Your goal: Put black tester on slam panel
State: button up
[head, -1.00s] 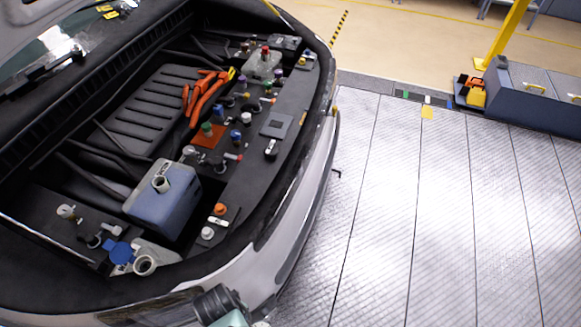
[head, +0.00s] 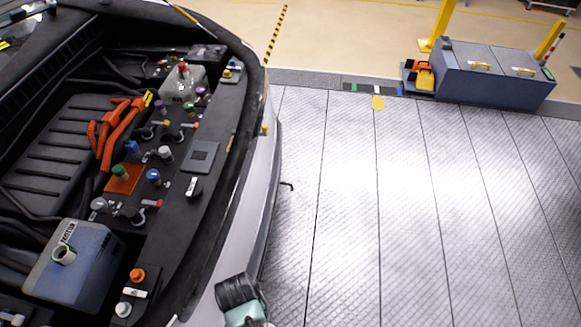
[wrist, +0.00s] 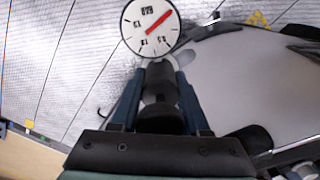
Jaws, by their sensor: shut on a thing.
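The black tester (wrist: 160,88) has a dark cylindrical body and a round white dial with a red needle. My gripper (wrist: 158,80) is shut on its body, with a blue finger on each side and the dial beyond the fingertips. The slam panel (head: 182,215) is the dark strip along the front edge of the open car bay in the head view. The grip on the tester cannot be made out in the head view, where only part of my arm shows at the bottom.
A grey square plate (head: 201,156) lies on the panel, with a small black-and-white item (head: 193,187) near it. Several coloured caps, an orange cable (head: 118,130) and a blue-grey tank (head: 85,262) fill the bay. The plated floor (head: 350,200) to the right is clear.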

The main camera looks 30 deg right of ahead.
aim_at(235, 97)
jog(key=i+l+z, duration=0.25)
jog(key=z, duration=0.15)
jog(key=i+l+z, duration=0.25)
jog(key=z, duration=0.2)
jog(key=i+z, duration=0.4)
jog(key=i+l+u, duration=0.1)
jog(key=i+u, duration=0.3)
jog(key=i+l+u, duration=0.15)
jog(key=u, duration=0.3)
jog(key=i+l+u, duration=0.4)
jog(key=k+j, duration=0.1)
